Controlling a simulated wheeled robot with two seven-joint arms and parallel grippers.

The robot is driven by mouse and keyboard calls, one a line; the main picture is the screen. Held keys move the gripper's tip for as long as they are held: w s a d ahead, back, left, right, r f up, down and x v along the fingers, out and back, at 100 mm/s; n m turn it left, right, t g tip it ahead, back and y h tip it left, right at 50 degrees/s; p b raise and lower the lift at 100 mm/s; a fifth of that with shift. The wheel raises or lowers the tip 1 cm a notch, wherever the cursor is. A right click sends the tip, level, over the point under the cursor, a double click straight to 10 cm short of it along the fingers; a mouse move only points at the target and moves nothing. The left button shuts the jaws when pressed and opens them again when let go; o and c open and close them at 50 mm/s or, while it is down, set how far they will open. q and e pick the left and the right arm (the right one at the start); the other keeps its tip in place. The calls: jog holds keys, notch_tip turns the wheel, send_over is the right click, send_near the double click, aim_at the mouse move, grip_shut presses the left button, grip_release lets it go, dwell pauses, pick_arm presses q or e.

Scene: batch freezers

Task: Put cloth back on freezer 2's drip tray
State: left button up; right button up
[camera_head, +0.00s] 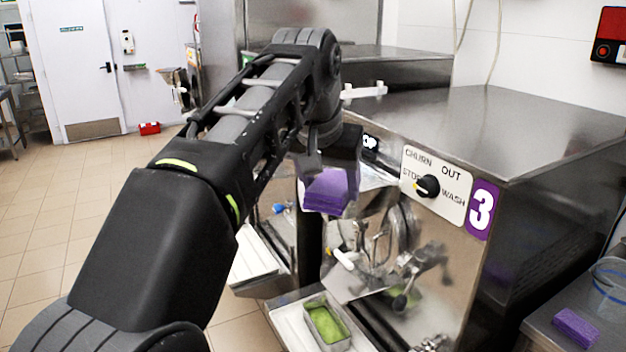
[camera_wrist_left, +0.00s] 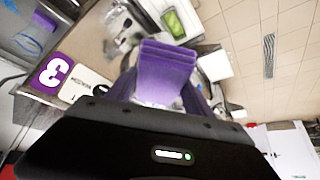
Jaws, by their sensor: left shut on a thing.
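A folded purple cloth (camera_head: 328,192) hangs in the air below my left gripper (camera_head: 328,155), which is shut on it. In the left wrist view the cloth (camera_wrist_left: 168,65) sticks out from between the fingers of the left gripper (camera_wrist_left: 165,92). Freezer 3 (camera_head: 440,250), with a purple 3 label, stands right of the gripper. Left of it, partly behind my arm, is another freezer's white drip tray (camera_head: 252,258), with no cloth seen on its visible part. That freezer's number is hidden. My right gripper is not in view.
Freezer 3's white tray (camera_head: 290,322) bears a metal pan of green stuff (camera_head: 327,323). Spouts and levers jut from freezer 3's front. Another purple cloth (camera_head: 575,327) lies on the right-hand counter by a clear jug (camera_head: 608,285).

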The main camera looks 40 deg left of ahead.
pick_arm(q)
jog(key=w+d+f+m+h+b, duration=0.1)
jog(key=w+d+f, duration=0.35)
jog(key=f, duration=0.35)
jog(key=w+d+f+m+h+b, duration=0.1)
jog(key=w+d+f+m, duration=0.15)
jog(key=d+f, duration=0.45)
notch_tip(320, 180, down, 20)
jog(key=s+d+b, duration=0.1)
jog(key=s+b, duration=0.1)
jog(key=shift+d+f, duration=0.2)
jog(key=shift+f, duration=0.05)
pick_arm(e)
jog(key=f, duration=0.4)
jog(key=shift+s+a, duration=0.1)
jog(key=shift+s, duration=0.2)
pick_arm(q)
jog(key=shift+s+n, duration=0.1)
jog(key=shift+n, duration=0.15)
